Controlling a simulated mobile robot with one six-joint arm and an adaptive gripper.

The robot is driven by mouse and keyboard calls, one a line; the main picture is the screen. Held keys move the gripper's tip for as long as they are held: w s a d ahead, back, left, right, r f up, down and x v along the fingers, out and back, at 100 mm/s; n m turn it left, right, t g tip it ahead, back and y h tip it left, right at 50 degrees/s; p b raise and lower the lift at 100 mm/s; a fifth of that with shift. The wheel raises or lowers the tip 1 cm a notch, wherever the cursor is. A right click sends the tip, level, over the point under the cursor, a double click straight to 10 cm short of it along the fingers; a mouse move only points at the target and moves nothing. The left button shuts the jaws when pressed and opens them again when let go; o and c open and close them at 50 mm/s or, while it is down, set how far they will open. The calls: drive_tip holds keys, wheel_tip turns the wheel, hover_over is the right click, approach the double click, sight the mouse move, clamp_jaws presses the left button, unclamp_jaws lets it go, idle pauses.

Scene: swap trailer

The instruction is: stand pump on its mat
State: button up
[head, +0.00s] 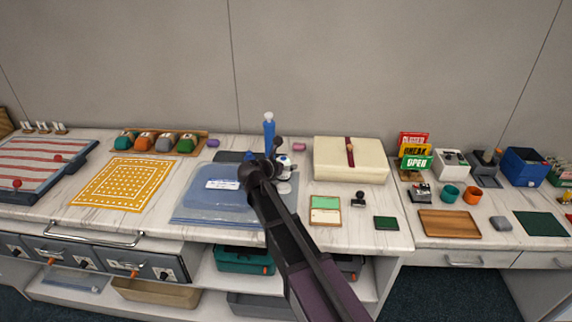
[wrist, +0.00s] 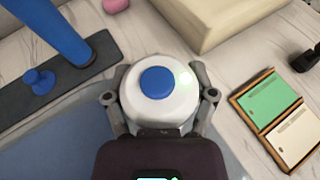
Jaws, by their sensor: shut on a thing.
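A round white body with a blue disc on top, which I take for the pump (wrist: 158,105), sits between the fingers of my gripper (wrist: 160,84). Both dark fingers are closed on its sides. In the head view the pump (head: 287,163) shows partly behind my arm, its underside unclear. A dark flat mat (wrist: 72,92) lies to its left in the wrist view, with a blue knob and a tall blue cylinder (wrist: 57,32). The dark mat (head: 228,156) is partly hidden in the head view. I cannot tell whether the pump touches the counter.
A blue translucent sheet (head: 190,213) lies in front, left of my arm. A cream box (head: 375,172) stands behind right, with a green and white card tray (head: 325,211) before it. A pink block (head: 299,146) lies behind. Clear counter lies between sheet and card tray.

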drive_tip(key=s+r+p, duration=0.1)
drive_tip(key=s, duration=1.5)
drive_tip(key=shift+a+r, duration=0.15)
drive_tip(key=shift+a, duration=0.2)
